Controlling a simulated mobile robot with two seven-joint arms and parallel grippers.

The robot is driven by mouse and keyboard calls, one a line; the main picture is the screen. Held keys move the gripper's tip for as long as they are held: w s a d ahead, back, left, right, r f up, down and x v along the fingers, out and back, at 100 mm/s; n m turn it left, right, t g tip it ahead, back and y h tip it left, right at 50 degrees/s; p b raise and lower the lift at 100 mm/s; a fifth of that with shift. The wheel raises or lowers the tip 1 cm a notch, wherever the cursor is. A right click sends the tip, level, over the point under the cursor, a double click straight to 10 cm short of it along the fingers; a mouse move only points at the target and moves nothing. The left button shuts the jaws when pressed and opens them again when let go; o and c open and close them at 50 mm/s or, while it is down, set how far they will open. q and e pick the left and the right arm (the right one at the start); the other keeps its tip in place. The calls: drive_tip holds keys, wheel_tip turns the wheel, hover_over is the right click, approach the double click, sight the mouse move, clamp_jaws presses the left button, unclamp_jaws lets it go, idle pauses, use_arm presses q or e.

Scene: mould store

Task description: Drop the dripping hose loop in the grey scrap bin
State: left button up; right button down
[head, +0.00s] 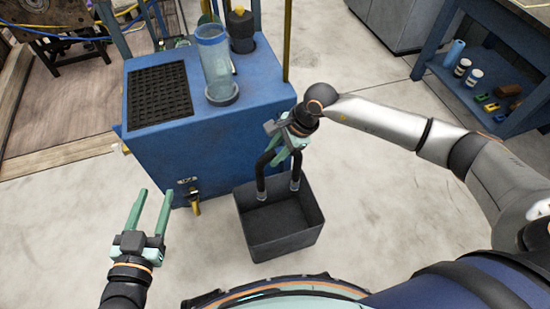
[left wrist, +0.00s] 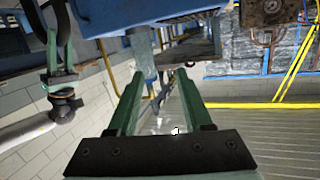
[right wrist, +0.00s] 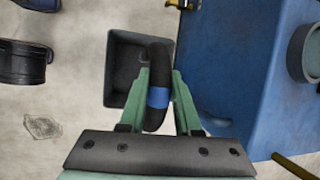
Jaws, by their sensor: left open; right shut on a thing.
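The hose loop (head: 263,170) is a black bent tube with grey ends hanging down. It also shows in the right wrist view (right wrist: 158,60), with a blue band around it. My right gripper (head: 290,148) is shut on it near the bend. The grey scrap bin (head: 278,246) is an open box on the floor. In the head view the hose's ends overlap the bin's far side; in the right wrist view the bin (right wrist: 113,80) lies below the hose. Whether the ends are below the rim is unclear. My left gripper (head: 152,207) is open and empty, left of the bin.
A blue cabinet (head: 235,150) with a clear cylinder (head: 214,65) and a black grate (head: 160,95) stands right behind the bin. A tap (head: 194,200) sticks out from its front. A blue shelf (head: 490,70) is at the far right. Floor right of the bin is clear.

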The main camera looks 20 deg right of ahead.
use_arm(q)
drive_tip(key=s+d+r+m+t+h+b, duration=0.1)
drive_tip(key=s+r+m+t+h+b, duration=0.2)
drive_tip(key=r, duration=0.7)
drive_tip(key=s+d+r+m+t+h+b, duration=0.15)
drive_tip(key=r+m+t+h, duration=0.3)
drive_tip(key=r, duration=0.55)
drive_tip(key=shift+s+f+g+h+b, duration=0.3)
drive_tip(key=shift+s+f+h+b, duration=0.2)
drive_tip(key=shift+f+h+b, duration=0.7)
drive_tip(key=shift+s+f+g+h+b, duration=0.25)
drive_tip(key=shift+s+f+h+b, duration=0.25)
drive_tip(key=shift+b, duration=1.15)
use_arm(e)
wheel_tip(320, 180, down, 14)
use_arm(q)
drive_tip(key=shift+r, duration=0.1)
use_arm(e)
drive_tip(key=shift+r, duration=0.1)
